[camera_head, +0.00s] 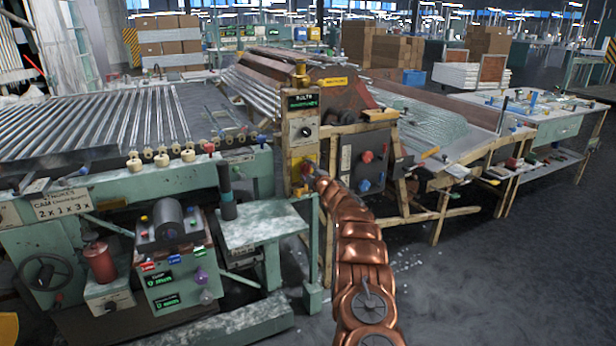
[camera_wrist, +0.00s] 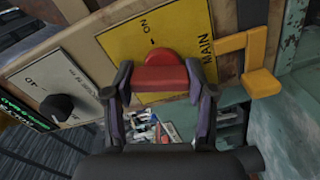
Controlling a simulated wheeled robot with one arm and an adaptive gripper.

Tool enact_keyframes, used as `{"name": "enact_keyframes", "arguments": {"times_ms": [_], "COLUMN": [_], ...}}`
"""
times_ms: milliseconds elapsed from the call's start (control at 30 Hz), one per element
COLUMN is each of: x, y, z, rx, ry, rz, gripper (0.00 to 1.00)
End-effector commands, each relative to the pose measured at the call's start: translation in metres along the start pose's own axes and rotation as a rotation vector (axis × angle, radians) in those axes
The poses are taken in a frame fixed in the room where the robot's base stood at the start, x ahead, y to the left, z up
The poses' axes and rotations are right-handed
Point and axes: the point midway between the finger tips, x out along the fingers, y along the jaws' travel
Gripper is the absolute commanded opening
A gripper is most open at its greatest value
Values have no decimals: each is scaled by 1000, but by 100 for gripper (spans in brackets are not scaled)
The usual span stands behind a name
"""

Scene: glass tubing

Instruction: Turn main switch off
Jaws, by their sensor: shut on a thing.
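The red main switch (camera_wrist: 163,57) is a knob with a wide handle on a yellow plate (camera_wrist: 120,45) in the wrist view. The plate is printed "MAIN" and "ON". My gripper (camera_wrist: 161,78) has one finger on each side of the red handle and is shut on it. The handle lies across the picture between the fingers. In the head view, the yellow plate (camera_head: 297,158) is on a narrow upright control post, and my arm reaches it from below; my gripper is small there and partly hides the switch.
A black knob (camera_wrist: 57,107) on a pale plate sits left of the switch in the wrist view. A yellow bracket (camera_wrist: 260,80) sticks out on the right. In the head view, a dark panel (camera_head: 366,160) with red and blue knobs stands right of the post. Floor (camera_head: 480,265) is clear at the right.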

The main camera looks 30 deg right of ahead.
Motion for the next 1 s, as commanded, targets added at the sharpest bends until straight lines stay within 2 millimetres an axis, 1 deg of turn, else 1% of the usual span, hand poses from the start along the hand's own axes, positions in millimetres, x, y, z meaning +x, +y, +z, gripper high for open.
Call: {"name": "enact_keyframes", "arguments": {"times_ms": [33,200,433,700,1000], "x": [0,0,0,0,0], "y": [-4,-3,-2,0,0], "z": [1,0,-1,-1,-1], "rx": [-37,-163,-282,-342,-350], "ry": [1,1,0,-1,-1], "rz": [1,0,0,0,0], "gripper": [21,21,21,21,21]}}
